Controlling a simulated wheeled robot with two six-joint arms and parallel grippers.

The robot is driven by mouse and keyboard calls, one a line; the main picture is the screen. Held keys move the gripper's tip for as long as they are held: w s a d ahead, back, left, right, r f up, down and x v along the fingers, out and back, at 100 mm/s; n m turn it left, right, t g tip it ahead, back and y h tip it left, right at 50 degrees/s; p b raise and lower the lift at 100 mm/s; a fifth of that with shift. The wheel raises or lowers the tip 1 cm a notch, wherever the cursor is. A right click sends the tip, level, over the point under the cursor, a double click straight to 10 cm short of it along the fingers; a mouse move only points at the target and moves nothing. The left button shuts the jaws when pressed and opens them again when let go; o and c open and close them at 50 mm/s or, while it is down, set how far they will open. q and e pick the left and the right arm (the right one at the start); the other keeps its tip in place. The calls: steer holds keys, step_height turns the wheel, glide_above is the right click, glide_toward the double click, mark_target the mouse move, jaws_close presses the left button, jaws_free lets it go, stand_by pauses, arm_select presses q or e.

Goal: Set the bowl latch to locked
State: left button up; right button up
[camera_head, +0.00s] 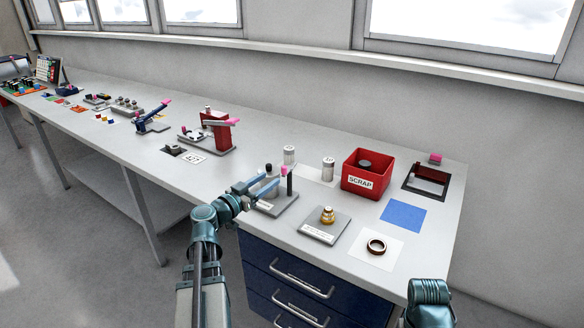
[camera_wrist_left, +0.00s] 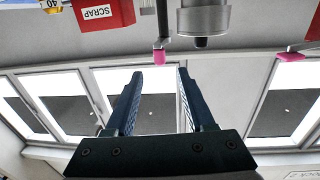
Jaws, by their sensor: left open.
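A grey fixture plate (camera_head: 283,203) with an unreadable white label stands near the bench's front edge. Upright dark posts and a pink-tipped lever (camera_head: 284,171) rise from it; I take this as the bowl latch. In the left wrist view the pink tip (camera_wrist_left: 160,57) of a dark lever lies in line with the gap between my fingers, about at the fingertips. A grey metal cylinder with a dark end (camera_wrist_left: 203,20) is beside it. My left gripper (camera_head: 266,184) is open, at the fixture, and also shows in the left wrist view (camera_wrist_left: 159,75). Contact cannot be told. My right gripper is out of view.
Right of the fixture are a plate with a brass part (camera_head: 327,216), a ring on a white square (camera_head: 376,247), a blue square (camera_head: 404,216) and a red SCRAP bin (camera_head: 367,175). Two metal cylinders (camera_head: 328,168) stand behind. A red press-like fixture (camera_head: 219,131) is farther left.

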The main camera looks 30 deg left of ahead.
arm_select(q)
steer(key=w+d, duration=0.2)
steer(key=w, duration=0.9)
steer(key=shift+w, duration=0.3)
jaws_close()
